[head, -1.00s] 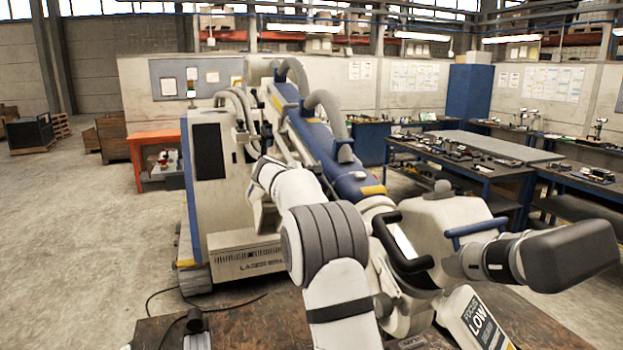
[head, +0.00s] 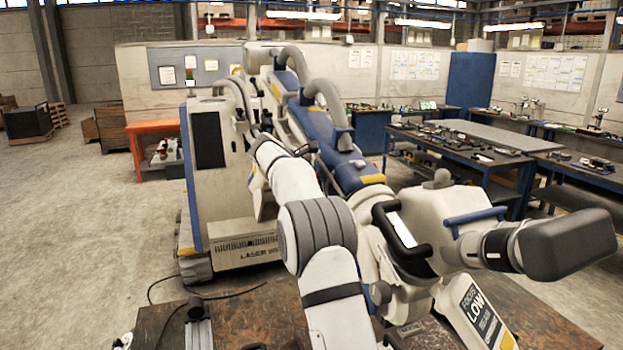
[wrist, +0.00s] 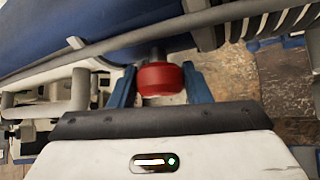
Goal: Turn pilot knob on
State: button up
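In the wrist view a red knob (wrist: 161,79) sits on a short dark shaft below a blue rounded housing (wrist: 45,35). My gripper (wrist: 160,84) has one blue finger on the left of the knob and one on the right. Both fingertips lie close against the knob's sides. I cannot tell whether they press on it or leave thin gaps. The knob's lower side runs down toward the dark edge of my gripper body.
A grey tube (wrist: 150,35) crosses above the knob in the wrist view, with ribbed hose at upper right. In the head view a brown table (head: 240,325) lies below, and workbenches (head: 470,145) stand at right. Open floor (head: 80,230) lies at left.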

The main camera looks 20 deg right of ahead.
jog(key=o, duration=0.5)
jog(key=b+v, duration=0.2)
jog(key=v, duration=0.6)
jog(key=s+a+f+m+y+b, duration=0.2)
jog(key=s+f+m, duration=0.3)
jog(key=s, duration=1)
jog(key=s+a+f+m+g+y+b, duration=0.1)
jog(key=s+a+f+m+y, duration=0.3)
jog(key=s+f, duration=0.7)
jog(key=s+a+f+m+g+y+b, duration=0.1)
jog(key=s+a+f+m+y+b, duration=0.2)
jog(key=s, duration=1.8)
jog(key=shift+s+a+f+m+y, duration=0.1)
jog(key=shift+a+f+m, duration=0.3)
jog(key=shift+f, duration=0.55)
jog(key=shift+a+f+m+y, duration=0.1)
jog(key=shift+a+f+m, duration=0.15)
jog(key=shift+f+m, duration=0.5)
jog(key=shift+s+a+f+m+y, duration=0.1)
jog(key=shift+a+f+m, duration=0.25)
jog(key=shift+f, duration=0.75)
